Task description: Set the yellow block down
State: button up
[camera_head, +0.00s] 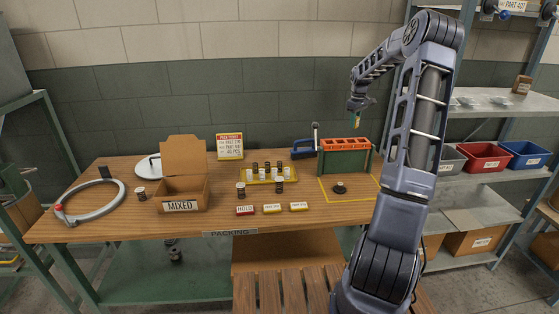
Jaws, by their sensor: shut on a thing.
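My gripper (357,109) is raised in the air, above and behind the right part of the packing table, higher than the green stand. It is shut on a small narrow piece (356,120) that hangs below the fingers. The piece looks part yellow, part teal, and is too small to make out well; I take it as the yellow block.
A green stand with an orange top (345,145) stands at the back right. A yellow outlined square (358,197) holds a small dark round part (340,187). A yellow tray (245,180) of spools, an open MIXED box (181,195) and a hose loop (88,219) occupy the rest.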

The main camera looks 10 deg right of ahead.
jog(key=w+a+n, duration=0.3)
jog(key=a, duration=0.5)
jog(key=w+a+n, duration=0.2)
jog(key=w+a, duration=0.2)
jog(key=a, duration=0.5)
jog(key=n, duration=0.6)
send_over(279, 159)
notch_tip(279, 159, down, 20)
jog(key=shift+a+f, duration=0.1)
jog(key=o, duration=0.9)
jog(key=shift+f, duration=0.1)
jog(key=shift+o, duration=0.2)
